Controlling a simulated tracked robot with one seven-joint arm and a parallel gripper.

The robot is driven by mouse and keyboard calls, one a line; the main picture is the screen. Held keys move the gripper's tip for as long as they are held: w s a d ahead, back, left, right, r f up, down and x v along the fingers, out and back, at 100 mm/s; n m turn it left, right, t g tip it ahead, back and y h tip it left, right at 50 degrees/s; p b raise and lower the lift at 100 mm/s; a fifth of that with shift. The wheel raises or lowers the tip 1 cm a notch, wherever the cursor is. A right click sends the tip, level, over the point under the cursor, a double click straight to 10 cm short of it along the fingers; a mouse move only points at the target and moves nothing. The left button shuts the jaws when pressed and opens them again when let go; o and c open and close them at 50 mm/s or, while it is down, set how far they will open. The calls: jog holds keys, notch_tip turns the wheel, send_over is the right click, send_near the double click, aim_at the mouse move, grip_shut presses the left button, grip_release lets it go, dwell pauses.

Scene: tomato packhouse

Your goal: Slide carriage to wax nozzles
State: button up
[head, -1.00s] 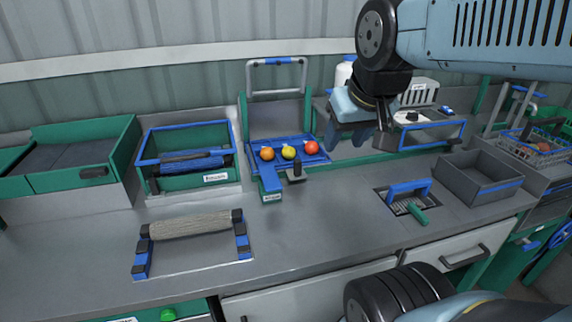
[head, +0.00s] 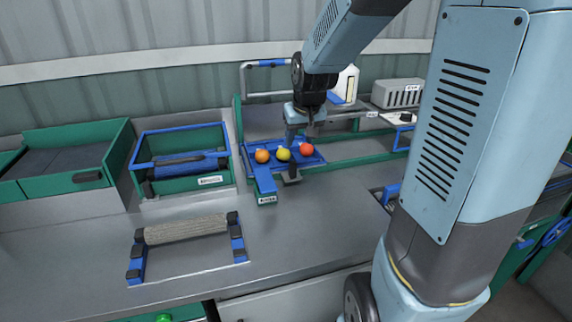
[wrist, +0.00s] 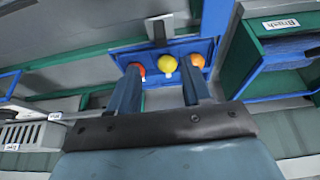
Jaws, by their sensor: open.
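The carriage is a blue tray (head: 262,176) on a green rail (head: 345,161). It carries an orange fruit (head: 262,156), a yellow one (head: 283,154) and a red one (head: 306,149). A dark upright handle (head: 291,172) stands at its front edge and shows beyond the fruit in the wrist view (wrist: 157,28). My gripper (head: 297,140) is open and empty, over the back of the tray and pointing down. In the wrist view its fingers (wrist: 160,85) are spread, with the fruit between and just beyond their tips. I cannot tell which fitting holds the wax nozzles.
A green bin with a blue rim (head: 140,163) stands left of the carriage. A brush roller on a blue stand (head: 186,230) lies in front. A white bottle (head: 348,82) and a grey vented box (head: 398,93) stand at back right. My arm hides the right side.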

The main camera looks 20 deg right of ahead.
aim_at(293, 162)
jog(key=x, duration=1.5)
jog(key=shift+w+f, duration=0.1)
jog(key=shift+w, duration=0.25)
grip_shut()
dwell(0.3)
